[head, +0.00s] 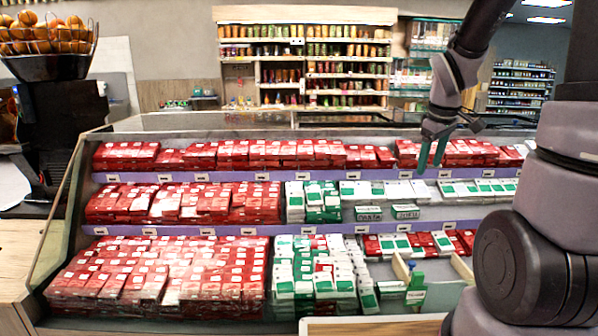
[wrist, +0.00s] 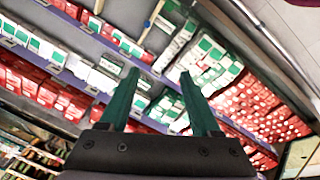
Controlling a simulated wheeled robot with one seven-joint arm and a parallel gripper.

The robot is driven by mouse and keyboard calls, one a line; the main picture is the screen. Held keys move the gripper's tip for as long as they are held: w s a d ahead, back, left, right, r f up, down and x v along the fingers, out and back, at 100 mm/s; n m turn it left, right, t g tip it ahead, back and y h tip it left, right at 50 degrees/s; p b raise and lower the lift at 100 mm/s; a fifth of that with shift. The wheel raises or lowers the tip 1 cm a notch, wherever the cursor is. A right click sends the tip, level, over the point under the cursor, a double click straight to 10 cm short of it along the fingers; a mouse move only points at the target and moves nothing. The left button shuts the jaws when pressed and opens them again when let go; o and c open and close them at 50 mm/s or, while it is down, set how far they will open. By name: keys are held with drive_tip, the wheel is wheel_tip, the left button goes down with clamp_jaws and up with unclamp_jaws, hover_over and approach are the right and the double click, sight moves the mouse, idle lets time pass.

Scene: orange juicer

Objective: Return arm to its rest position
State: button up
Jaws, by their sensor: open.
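My gripper (head: 432,150) hangs in the air at the right of the head view, in front of the upper shelf of boxes, with its fingers pointing down. Its two green fingers are apart with nothing between them. In the wrist view my gripper (wrist: 158,92) also shows open and empty, with the shelves of boxes beyond the fingertips. My arm bends down from the upper right of the head view. The orange juicer (head: 60,125) stands at the far left, black, with a wire basket of oranges (head: 45,40) on top.
A tiered display rack (head: 330,176) of red and of green-and-white boxes fills the middle. Wooden dividers (head: 402,268) stand at its lower right. A wooden surface (head: 375,328) lies at the bottom edge. Stocked shelves (head: 305,68) stand far behind. The air around my gripper looks clear.

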drive_tip(key=s+a+r+m+t+y, duration=0.1)
drive_tip(key=s+a+r+m, duration=0.3)
drive_tip(key=s+r, duration=0.3)
drive_tip(key=s+a+r+m+t+y, duration=0.1)
drive_tip(key=s+a+r+m, duration=0.3)
drive_tip(key=s, duration=0.5)
wheel_tip(320, 180, up, 4)
drive_tip(key=shift+a+f+m+t+y, duration=0.2)
drive_tip(key=shift+m+t+y, duration=0.2)
drive_tip(key=shift+m+t, duration=0.55)
idle(0.5)
